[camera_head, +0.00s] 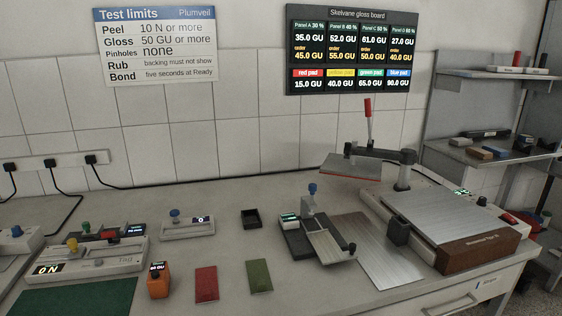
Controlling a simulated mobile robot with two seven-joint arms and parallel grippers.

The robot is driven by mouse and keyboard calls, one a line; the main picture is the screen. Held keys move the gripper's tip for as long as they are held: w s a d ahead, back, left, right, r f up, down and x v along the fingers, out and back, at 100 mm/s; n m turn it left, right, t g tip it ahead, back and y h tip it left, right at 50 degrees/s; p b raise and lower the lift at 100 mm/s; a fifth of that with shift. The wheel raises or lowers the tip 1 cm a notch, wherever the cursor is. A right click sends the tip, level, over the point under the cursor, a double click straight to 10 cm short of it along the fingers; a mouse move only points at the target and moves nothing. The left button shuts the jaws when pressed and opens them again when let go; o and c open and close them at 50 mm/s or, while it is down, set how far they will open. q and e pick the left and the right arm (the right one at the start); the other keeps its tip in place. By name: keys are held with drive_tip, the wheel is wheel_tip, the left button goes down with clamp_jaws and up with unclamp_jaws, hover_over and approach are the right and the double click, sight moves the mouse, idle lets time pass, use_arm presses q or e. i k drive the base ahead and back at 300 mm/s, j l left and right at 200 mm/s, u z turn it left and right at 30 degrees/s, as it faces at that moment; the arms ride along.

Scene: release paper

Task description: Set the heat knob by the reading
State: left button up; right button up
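No gripper of mine shows. I cannot tell which knob is the heat knob. A heat-press-like machine (450,212) with a silver top and brown front stands at the right; a small green display (463,192) and a red part (510,219) sit on it. Its swing arm (382,154) with an upright red handle (368,122) is turned out to the left. An orange meter (158,284) at the front left has a small lit display, seemingly "40 GU". The gloss board (352,50) lists panels A to D with measured and order values, and red, yellow, green and blue pad values.
A red pad (205,284) and a green pad (259,276) lie at the front. Testers with coloured knobs (100,262), a small black tray (251,219) and a sliding device (318,240) stand on the bench. A limits sign (155,45) hangs above. Shelves (490,150) are right.

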sight(482, 201)
drive_tip(key=z, duration=1.35)
drive_tip(key=i+l+u, duration=0.1)
drive_tip(key=l+u, duration=0.15)
drive_tip(key=u, duration=0.15)
drive_tip(key=l+u, duration=0.25)
drive_tip(key=u, duration=0.15)
drive_tip(key=i+l+u, duration=0.1)
drive_tip(key=l+u, duration=0.2)
drive_tip(key=l, duration=0.75)
drive_tip(key=l+u, duration=0.1)
drive_tip(key=l, duration=1)
